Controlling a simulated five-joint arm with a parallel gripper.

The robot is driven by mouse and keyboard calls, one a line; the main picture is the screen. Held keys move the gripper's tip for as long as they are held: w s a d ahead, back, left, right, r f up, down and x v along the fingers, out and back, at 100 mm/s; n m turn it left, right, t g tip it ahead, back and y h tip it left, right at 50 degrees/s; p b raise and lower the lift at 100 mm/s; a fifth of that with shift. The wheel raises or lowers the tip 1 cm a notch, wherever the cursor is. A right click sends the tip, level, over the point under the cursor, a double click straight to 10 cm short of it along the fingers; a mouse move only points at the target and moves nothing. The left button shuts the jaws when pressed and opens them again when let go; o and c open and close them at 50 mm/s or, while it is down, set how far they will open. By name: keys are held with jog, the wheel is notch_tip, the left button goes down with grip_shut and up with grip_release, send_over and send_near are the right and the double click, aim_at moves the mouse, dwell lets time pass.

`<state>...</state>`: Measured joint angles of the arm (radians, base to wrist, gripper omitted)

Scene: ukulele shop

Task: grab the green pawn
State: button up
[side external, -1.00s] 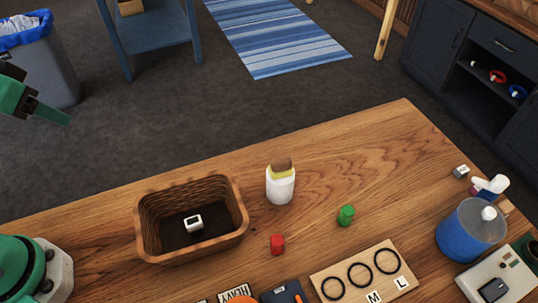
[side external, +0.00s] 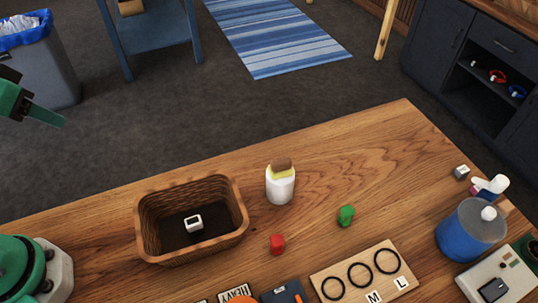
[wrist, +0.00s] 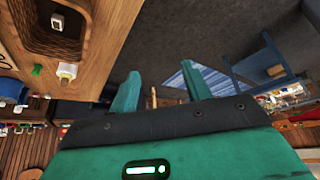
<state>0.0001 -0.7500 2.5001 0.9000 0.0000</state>
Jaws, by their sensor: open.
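The green pawn (side external: 346,216) stands on the wooden table in the side external view, right of a white jar and behind the ring board. A small green shape, probably the same pawn (wrist: 37,70), shows near the left edge of the wrist view. My gripper (wrist: 160,70) has its two teal fingers spread with nothing between them. In the side external view only part of my gripper (side external: 40,112) shows at the left edge, raised and far from the pawn.
A wicker basket (side external: 150,243) with a small white item inside, a white jar (side external: 280,186) and a red piece (side external: 278,243) lie left of the pawn. The ring board (side external: 330,272) is in front. A blue container (side external: 465,236) stands at right. Bare wood lies behind the pawn.

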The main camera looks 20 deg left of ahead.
jog(key=w+d+r+m+g+h, duration=0.1)
jog(key=w+d+r, duration=0.25)
jog(key=w, duration=0.25)
jog(key=w+d+r+m+g, duration=0.1)
jog(key=w+d+r, duration=0.1)
jog(key=w+d, duration=0.35)
jog(key=w+d+f+m+g, duration=0.1)
jog(key=w+d, duration=0.4)
jog(key=d, duration=0.2)
jog(key=w+d+m, duration=0.1)
jog(key=w+d, duration=0.4)
jog(key=d, duration=0.2)
jog(key=m+g+y, duration=0.1)
jog(key=m+g, duration=0.2)
jog(key=m, duration=0.1)
send_over(350, 210)
jog(key=f, duration=2)
jog(key=shift+w+a+f, duration=0.2)
jog(key=shift+w+f, duration=0.05)
jog(key=shift+f, duration=0.05)
jog(key=shift+s+d+f, duration=0.2)
jog(key=shift+f, duration=0.05)
jog(key=shift+f, duration=0.1)
